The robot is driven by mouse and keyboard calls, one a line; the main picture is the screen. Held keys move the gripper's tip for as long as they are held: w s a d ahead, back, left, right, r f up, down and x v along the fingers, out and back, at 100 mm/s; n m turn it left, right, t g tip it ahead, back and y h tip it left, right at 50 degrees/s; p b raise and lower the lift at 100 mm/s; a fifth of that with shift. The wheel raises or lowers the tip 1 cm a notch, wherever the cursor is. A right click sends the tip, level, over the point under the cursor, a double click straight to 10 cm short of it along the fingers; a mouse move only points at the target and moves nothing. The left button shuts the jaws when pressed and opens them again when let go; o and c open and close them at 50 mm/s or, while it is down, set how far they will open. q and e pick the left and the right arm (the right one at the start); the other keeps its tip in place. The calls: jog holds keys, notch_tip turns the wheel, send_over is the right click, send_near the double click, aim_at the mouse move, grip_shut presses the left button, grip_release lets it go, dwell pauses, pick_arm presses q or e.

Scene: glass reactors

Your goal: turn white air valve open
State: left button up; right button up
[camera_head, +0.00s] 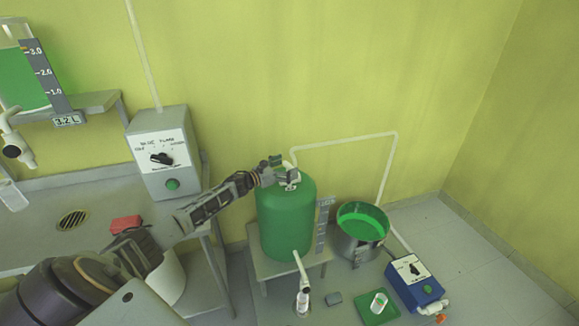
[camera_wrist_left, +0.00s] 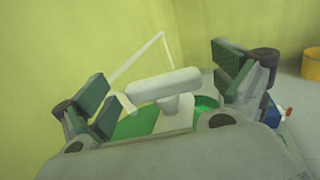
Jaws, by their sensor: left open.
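The white air valve shows in the left wrist view as a T-shaped handle (camera_wrist_left: 164,86) on a short stem. It sits on top of the green tank (camera_head: 286,222), where in the head view my gripper partly hides it. My left gripper (camera_head: 278,172) is over the tank top. In the left wrist view my left gripper (camera_wrist_left: 168,88) is open, with one green-padded finger on each side of the handle. Gaps show between the handle and both pads, so it is not gripped. My right gripper is not in view.
A white pipe (camera_head: 345,137) rises behind the tank. A grey control box (camera_head: 163,152) stands left on the counter. A metal pot of green liquid (camera_head: 361,225), a blue control box (camera_head: 414,282) and a green tray (camera_head: 377,306) are to the right. Open floor lies at the far right.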

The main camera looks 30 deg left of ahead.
pick_arm(q)
jog(key=shift+w+d, duration=0.2)
jog(key=shift+w, duration=0.4)
jog(key=shift+c, duration=0.2)
jog(key=c, duration=1)
